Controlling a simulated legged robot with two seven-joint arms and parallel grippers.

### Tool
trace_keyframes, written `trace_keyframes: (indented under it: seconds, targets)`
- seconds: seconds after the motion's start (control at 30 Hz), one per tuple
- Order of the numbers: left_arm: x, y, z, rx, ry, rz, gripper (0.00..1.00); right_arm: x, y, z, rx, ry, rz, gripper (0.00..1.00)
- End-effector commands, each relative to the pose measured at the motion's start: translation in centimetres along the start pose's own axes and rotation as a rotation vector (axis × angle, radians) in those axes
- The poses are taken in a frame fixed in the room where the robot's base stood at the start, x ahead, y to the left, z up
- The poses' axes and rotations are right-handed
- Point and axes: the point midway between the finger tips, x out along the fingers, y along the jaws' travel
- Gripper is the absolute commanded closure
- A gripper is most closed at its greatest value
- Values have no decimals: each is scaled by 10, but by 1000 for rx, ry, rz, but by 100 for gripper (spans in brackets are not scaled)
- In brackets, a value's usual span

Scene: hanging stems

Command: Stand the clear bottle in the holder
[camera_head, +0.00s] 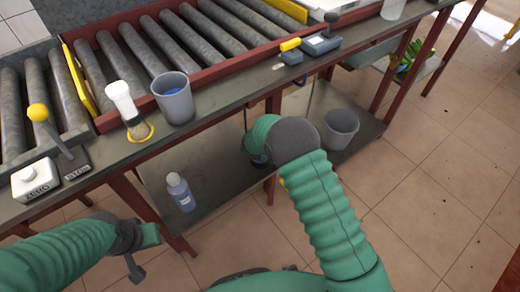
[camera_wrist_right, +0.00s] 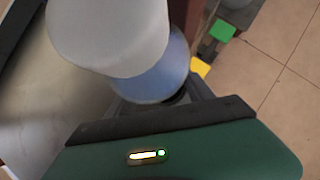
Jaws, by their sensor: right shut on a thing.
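A clear bottle with bluish contents and a pale cap (camera_head: 181,192) stands upright on the lower shelf. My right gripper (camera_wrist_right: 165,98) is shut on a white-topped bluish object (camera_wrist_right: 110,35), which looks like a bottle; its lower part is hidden. In the head view my right arm reaches over the lower shelf and hides most of that gripper and its load. My left gripper (camera_head: 143,245) hangs in front of the bench at lower left, apart from the shelf bottle; its jaw opening is unclear. I cannot tell which thing is the holder.
A grey bucket (camera_head: 341,130) is on the lower shelf. Bench legs (camera_head: 272,110) stand close to my right arm.

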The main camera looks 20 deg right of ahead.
Motion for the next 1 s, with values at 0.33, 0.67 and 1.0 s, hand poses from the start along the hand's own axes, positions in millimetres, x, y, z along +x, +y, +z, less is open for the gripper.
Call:
trace_keyframes:
  seconds: [0.33,0.67,1.0]
  targets:
    - [3,0,1,0,0,0,64,3,0,0,1,-3,0,100]
    - [6,0,2,0,0,0,64,8,0,-4,1,-3,0,100]
    - [6,0,2,0,0,0,64,9,0,-5,0,0,0,14]
